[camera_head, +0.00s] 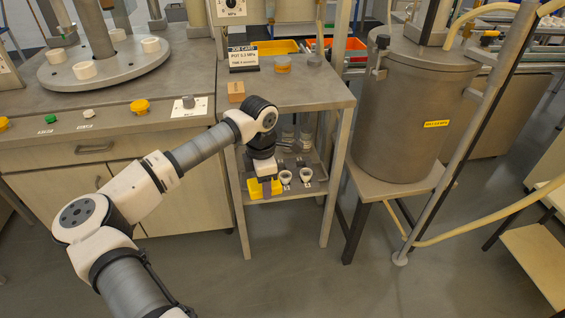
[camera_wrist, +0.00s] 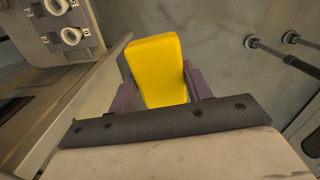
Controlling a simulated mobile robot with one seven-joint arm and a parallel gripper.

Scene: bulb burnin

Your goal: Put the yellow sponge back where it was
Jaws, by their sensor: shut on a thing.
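The yellow sponge (camera_wrist: 158,70) is a plain block between the two purple fingers of my gripper (camera_wrist: 160,88) in the wrist view. In the head view my gripper (camera_head: 264,187) points down at the front of the small side table's lower shelf, and the yellow sponge (camera_head: 255,189) shows around its fingers. My gripper is shut on it. The lower shelf (camera_head: 308,188) lies beside and behind the sponge. I cannot tell whether the sponge touches the shelf.
A large metal tank (camera_head: 411,105) stands to the right. Open floor lies in front.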

